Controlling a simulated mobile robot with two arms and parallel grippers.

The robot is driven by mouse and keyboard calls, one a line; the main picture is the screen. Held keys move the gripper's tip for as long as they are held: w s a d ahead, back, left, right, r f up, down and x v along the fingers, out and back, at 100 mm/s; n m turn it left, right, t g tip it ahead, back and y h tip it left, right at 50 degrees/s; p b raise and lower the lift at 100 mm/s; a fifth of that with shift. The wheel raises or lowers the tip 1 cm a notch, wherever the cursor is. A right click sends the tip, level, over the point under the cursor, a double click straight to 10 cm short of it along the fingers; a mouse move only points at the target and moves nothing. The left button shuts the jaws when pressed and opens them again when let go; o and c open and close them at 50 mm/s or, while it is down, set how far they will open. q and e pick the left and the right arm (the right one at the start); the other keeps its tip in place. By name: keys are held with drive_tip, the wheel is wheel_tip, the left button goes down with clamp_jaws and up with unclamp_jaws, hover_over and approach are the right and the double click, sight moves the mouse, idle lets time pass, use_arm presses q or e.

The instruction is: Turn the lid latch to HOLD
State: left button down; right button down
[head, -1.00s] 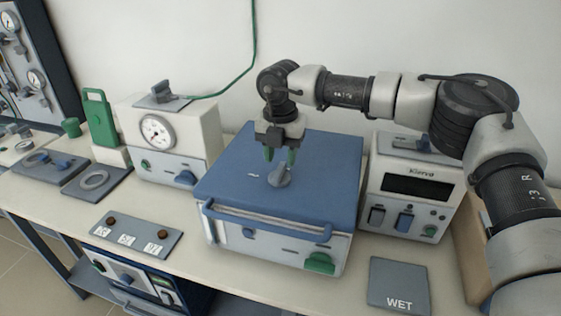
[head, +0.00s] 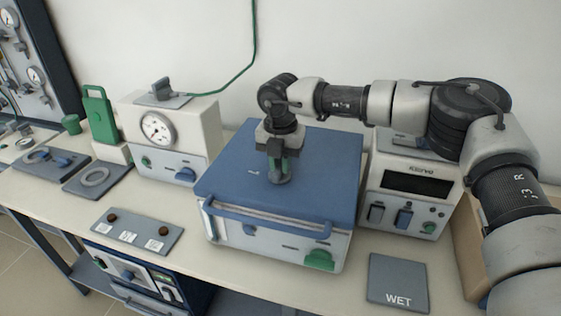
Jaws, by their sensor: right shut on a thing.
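The lid latch (head: 281,179) is a small grey knob on top of the blue lid (head: 325,165) of the box furnace in the middle of the bench. My right gripper (head: 279,170) points straight down over it, and its green fingers are shut on the latch. The fingers hide most of the latch, so I cannot tell which way it points. A small pale mark (head: 254,172) shows on the lid to the left of the latch; it is too small to read. My left gripper is not in view.
A gauge unit (head: 170,135) stands left of the furnace and a Kierva-like labelled unit (head: 408,190) stands right. A blue handle bar (head: 265,222) runs along the lid's front. A grey WET plate (head: 397,284) lies at front right. The bench's front left holds a button panel (head: 137,233).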

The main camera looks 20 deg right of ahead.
drive_tip(key=shift+n, duration=0.4)
drive_tip(key=n+b, duration=0.1)
drive_tip(key=n, duration=0.2)
drive_tip(key=shift+w+a+n, duration=0.1)
drive_tip(key=shift+a+n, duration=0.05)
drive_tip(key=shift+n, duration=0.15)
drive_tip(key=n+b, duration=0.1)
drive_tip(key=n, duration=0.3)
drive_tip(key=shift+a+n, duration=0.15)
drive_tip(key=shift+n, duration=0.15)
drive_tip(key=n, duration=0.4)
drive_tip(key=shift+a+n+b, duration=0.1)
drive_tip(key=shift+n+b, duration=0.2)
drive_tip(key=shift+b, duration=0.1)
drive_tip(key=shift+a+n, duration=0.1)
drive_tip(key=shift+n, duration=2)
drive_tip(key=c, duration=1.1)
unclamp_jaws()
